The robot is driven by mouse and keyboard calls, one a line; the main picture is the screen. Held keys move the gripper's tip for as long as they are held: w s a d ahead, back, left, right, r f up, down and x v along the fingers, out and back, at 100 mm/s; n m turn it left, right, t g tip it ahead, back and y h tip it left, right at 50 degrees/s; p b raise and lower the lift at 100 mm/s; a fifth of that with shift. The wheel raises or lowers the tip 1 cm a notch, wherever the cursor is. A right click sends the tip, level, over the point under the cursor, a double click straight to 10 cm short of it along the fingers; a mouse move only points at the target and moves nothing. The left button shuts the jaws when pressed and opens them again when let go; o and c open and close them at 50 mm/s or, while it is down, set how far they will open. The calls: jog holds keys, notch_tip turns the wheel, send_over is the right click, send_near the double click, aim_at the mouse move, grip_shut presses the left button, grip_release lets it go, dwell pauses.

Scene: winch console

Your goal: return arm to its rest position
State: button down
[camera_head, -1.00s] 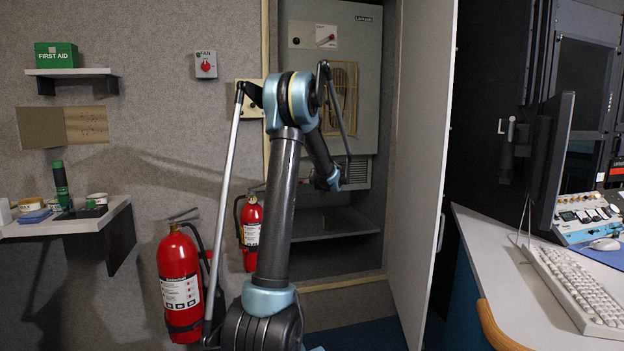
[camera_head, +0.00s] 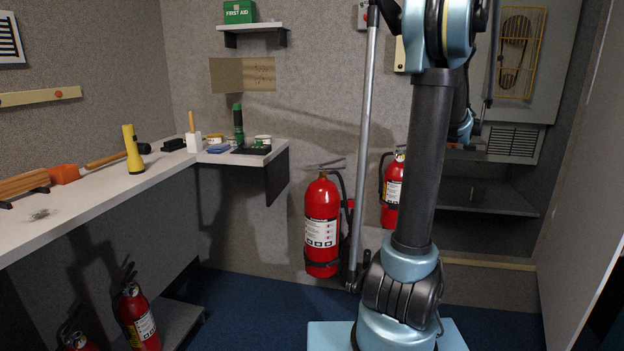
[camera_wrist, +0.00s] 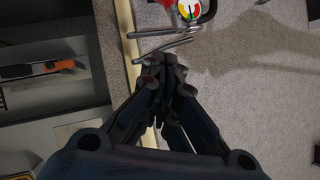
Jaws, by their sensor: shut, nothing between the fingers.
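My arm (camera_head: 425,160) stands upright at the right of centre in the head view, with its elbow cut off by the top edge. A forearm part shows behind it at the right, but the fingers cannot be made out there. In the wrist view my gripper (camera_wrist: 165,68) has its dark fingers drawn together, with nothing between them. It appears over the cream frame edge (camera_wrist: 128,40) of the wall recess, near the metal handle of a fire extinguisher (camera_wrist: 190,10).
A long workbench (camera_head: 100,213) with a yellow flashlight (camera_head: 132,150) runs along the left. An open cabinet door (camera_head: 585,190) stands at right. Blue floor (camera_head: 250,300) is clear at centre-left.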

jog(key=s+a+f+n+g+y, duration=0.1)
jog(key=s+a+f+g, duration=0.25)
jog(key=s+a, duration=0.8)
jog(key=s+a+f+n+g, duration=0.2)
jog(key=s+a+f, duration=0.2)
jog(key=s+a, duration=0.7)
jog(key=s+a+f+g+h, duration=0.1)
jog(key=s+f, duration=0.5)
jog(key=s, duration=0.6)
jog(key=s+a+f+g+h, duration=0.1)
jog(key=s+a+f+g, duration=0.1)
jog(key=s+f, duration=0.5)
jog(key=s+g, duration=0.1)
jog(key=s, duration=0.3)
jog(key=shift+s+a+f+n+g+h, duration=0.2)
jog(key=shift+s+a+n+g+h, duration=0.1)
jog(key=shift+s+g+h, duration=0.1)
